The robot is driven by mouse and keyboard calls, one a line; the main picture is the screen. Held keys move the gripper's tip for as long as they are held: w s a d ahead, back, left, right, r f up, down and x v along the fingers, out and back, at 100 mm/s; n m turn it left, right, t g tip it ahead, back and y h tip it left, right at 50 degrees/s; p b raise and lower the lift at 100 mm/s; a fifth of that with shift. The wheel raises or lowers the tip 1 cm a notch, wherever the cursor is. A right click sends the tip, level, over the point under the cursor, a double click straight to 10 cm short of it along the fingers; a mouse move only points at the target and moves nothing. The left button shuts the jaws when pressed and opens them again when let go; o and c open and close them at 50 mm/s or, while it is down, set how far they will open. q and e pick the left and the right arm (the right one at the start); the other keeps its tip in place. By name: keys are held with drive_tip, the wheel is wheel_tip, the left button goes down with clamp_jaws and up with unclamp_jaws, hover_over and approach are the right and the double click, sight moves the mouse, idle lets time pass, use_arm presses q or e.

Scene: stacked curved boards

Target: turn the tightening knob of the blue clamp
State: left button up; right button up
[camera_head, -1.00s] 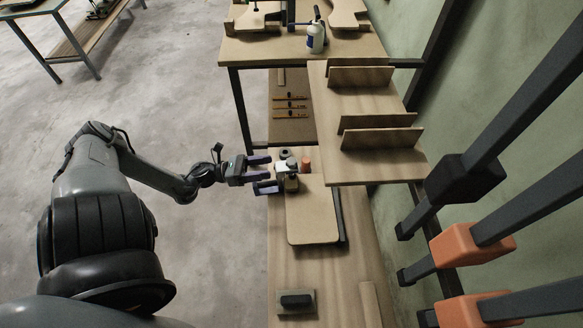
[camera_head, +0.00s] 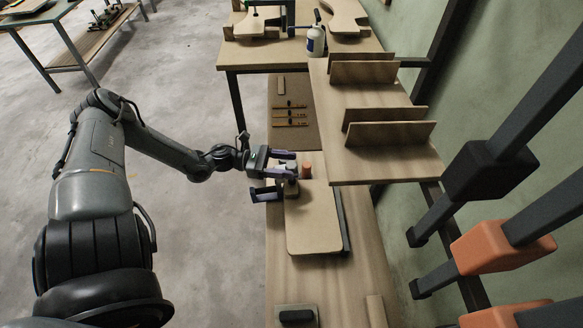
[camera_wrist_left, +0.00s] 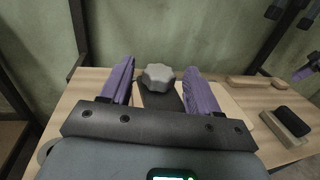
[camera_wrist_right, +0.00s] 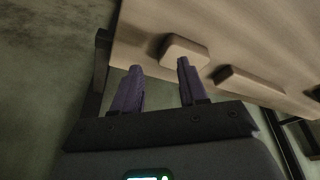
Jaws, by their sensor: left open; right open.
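The blue clamp (camera_head: 264,194) shows at the left edge of the workbench in the head view, partly hidden under my left gripper. Its grey lobed tightening knob (camera_wrist_left: 158,75) shows clearly in the left wrist view. My left gripper (camera_head: 292,163) is open, with its purple fingers at the clamp. In the left wrist view, the knob appears between the two fingers, with gaps at both sides. My right gripper (camera_wrist_right: 159,67) shows only in its own wrist view, open and empty near a wooden block (camera_wrist_right: 184,48).
A raised shelf with upright boards (camera_head: 388,133) stands to the right. Dark bars with orange blocks (camera_head: 503,249) fill the right side.

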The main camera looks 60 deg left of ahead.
use_arm(q)
drive_tip(key=shift+x, duration=1.05)
use_arm(e)
drive_tip(key=shift+f, duration=0.4)
use_arm(q)
drive_tip(key=shift+c, duration=0.2)
